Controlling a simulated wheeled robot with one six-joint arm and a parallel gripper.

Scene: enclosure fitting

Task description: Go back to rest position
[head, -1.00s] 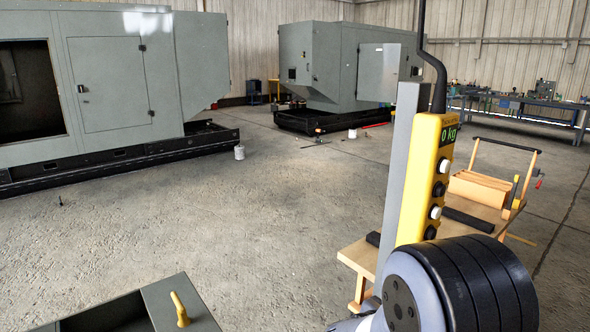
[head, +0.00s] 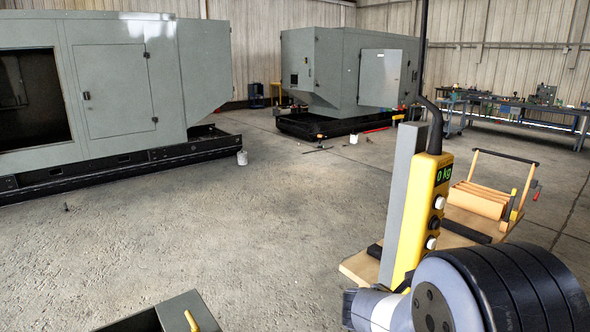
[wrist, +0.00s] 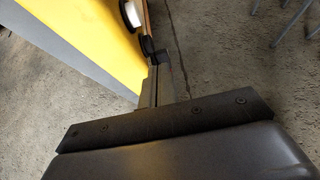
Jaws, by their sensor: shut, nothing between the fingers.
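My gripper (wrist: 163,72) shows in the wrist view, its narrow fingers together and empty above the dark wrist body. A yellow hoist control (head: 420,225) with a green "0 kg" display and several round buttons hangs from a black cable at the right of the head view. Its yellow side also fills the upper left of the wrist view (wrist: 85,35), beside the fingers; I cannot tell whether they touch it. My arm's black and grey joint covers the lower right of the head view, and the gripper is hidden there.
A wooden cart (head: 365,266) with a black handle stands behind the hoist control. A grey open box (head: 185,308) with a yellow handle is at the bottom left. Grey enclosures (head: 110,90) (head: 350,70) stand behind. A workbench (head: 520,106) is far right. The middle floor is clear.

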